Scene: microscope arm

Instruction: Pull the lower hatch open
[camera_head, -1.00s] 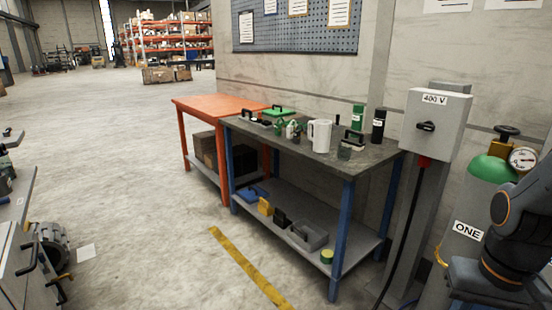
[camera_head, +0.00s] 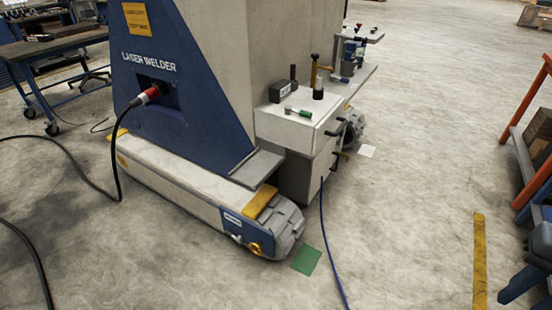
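The laser welder (camera_head: 190,65) stands in the middle left, with a tall blue and beige body. On its right side a white-topped drawer-like unit (camera_head: 290,128) has a dark handle at its right front corner. Below it is a grey lower compartment (camera_head: 303,176), seen edge-on, with another dark handle (camera_head: 335,161) at its right side. This may be the lower hatch; its front faces away from me, so I cannot tell whether it is open. My gripper is not in view.
A wheeled base with yellow caps (camera_head: 262,204) juts forward from the welder. A black cable (camera_head: 117,165) and a blue cable (camera_head: 326,235) lie on the floor. Orange bench legs (camera_head: 530,165) stand at the right.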

